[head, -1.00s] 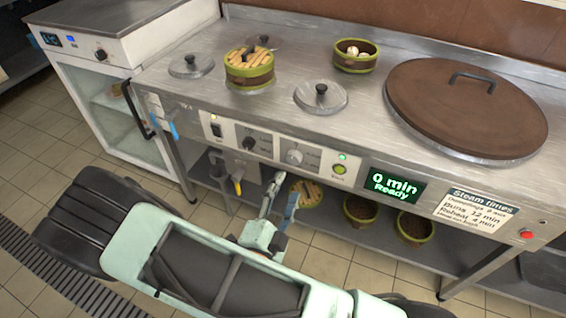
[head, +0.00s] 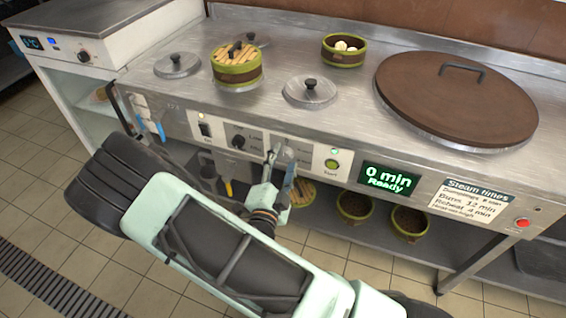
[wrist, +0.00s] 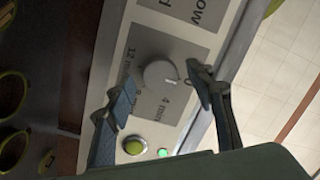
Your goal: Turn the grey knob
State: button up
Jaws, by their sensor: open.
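The grey knob (wrist: 160,74) is round and light grey, on a dark grey label plate with "4 min" and "12 min" marks in the wrist view. My gripper (wrist: 160,84) is open, with one finger on each side of the knob in that view; I see a gap on both sides and no clear contact. In the head view, my gripper (head: 281,161) is at the stove's front panel, and its fingers largely hide the knob.
On the panel (head: 350,155) are a black knob (head: 239,142), a green button (head: 331,164) and a display reading "0 min Ready" (head: 388,179). Steamer baskets (head: 354,205) stand on the shelf below. Lids and a bamboo steamer (head: 236,66) are on the counter.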

jog(key=c, duration=1.2)
jog(key=shift+o, duration=0.2)
